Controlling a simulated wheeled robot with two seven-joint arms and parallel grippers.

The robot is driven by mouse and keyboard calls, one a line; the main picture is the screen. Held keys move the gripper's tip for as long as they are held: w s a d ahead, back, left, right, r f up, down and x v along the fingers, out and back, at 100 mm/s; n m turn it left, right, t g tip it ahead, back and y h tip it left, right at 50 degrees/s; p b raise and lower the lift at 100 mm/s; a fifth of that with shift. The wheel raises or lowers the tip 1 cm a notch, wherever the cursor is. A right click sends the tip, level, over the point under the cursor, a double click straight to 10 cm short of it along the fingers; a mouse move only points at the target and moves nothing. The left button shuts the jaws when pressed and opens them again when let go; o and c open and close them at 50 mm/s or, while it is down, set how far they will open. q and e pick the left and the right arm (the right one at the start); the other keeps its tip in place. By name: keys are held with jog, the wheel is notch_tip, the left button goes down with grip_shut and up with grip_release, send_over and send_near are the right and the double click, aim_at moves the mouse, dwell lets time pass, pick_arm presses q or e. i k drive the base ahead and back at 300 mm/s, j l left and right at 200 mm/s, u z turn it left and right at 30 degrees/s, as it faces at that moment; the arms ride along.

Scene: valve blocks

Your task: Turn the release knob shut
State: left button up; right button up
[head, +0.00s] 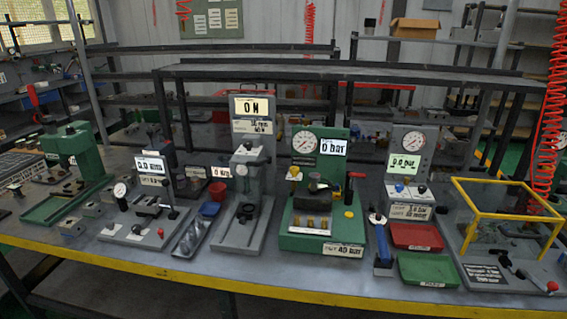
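A green test station (315,243) with a round dial (305,142) and a "0 bar" display (333,148) stands in the middle of the bench. It carries a yellow knob (294,172), a red-topped lever (350,184) at its right and a dark part in front of its panel. Neither gripper is in view.
A red tray (415,236) and a green tray (428,271) lie right of the green station. A yellow frame (500,187) stands at the far right near a red coiled hose (548,130). A grey press (243,215) stands to the left. The yellow-edged bench front is mostly clear.

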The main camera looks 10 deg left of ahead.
aim_at(294, 170)
jog(key=i+u, duration=0.75)
jog(key=u, duration=0.2)
